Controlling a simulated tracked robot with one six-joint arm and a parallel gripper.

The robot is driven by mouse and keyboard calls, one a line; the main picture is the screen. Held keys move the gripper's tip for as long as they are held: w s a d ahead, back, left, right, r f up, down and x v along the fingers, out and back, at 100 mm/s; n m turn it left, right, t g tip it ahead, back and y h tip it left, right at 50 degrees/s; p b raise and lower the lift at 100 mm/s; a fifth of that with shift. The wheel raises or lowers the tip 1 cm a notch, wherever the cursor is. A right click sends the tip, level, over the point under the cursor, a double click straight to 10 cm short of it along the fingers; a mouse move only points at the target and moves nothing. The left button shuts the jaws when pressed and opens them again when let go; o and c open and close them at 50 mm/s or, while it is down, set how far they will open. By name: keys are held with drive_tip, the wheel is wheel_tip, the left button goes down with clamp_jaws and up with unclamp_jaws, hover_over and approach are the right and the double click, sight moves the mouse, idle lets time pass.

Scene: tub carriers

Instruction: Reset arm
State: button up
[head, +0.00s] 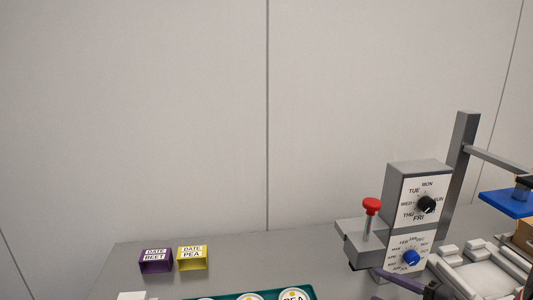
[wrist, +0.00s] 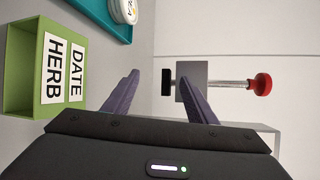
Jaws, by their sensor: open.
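My gripper (wrist: 160,78) shows in the wrist view with its two purple fingers apart and nothing between them. Beyond the fingers, the stamping device's grey block (wrist: 192,82) with a black pad and a red knob (wrist: 263,84) appears sideways. I cannot tell the exact gap to it. In the head view the device is a grey housing with day and month dials (head: 412,215), with the red knob (head: 371,206) on its left. A dark purple bar in front of its base may be part of my gripper; the rest is out of frame.
A green holder (wrist: 30,80) labelled DATE HERB is left in the wrist view. Purple (head: 155,262) and yellow (head: 193,260) holders stand at the table's back left. A teal tray (head: 309,293) holds white tubs. A blue plate (head: 508,203) overhangs at right. The table between holders and device is clear.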

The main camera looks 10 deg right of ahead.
drive_tip(key=s+a+r+n+g, duration=0.1)
drive_tip(key=s+a+n+g, duration=0.35)
drive_tip(key=a, duration=0.55)
drive_tip(key=s+a+n+g, duration=0.4)
drive_tip(key=a+g, duration=0.2)
drive_tip(key=a, duration=0.4)
drive_tip(key=s+r+n+t+h, duration=0.2)
drive_tip(key=s+r+n+h, duration=0.4)
drive_tip(key=h, duration=0.1)
drive_tip(key=shift+a+r+h, duration=0.2)
drive_tip(key=shift+a+h, duration=0.1)
drive_tip(key=shift+h, duration=0.1)
drive_tip(key=shift+t, duration=0.25)
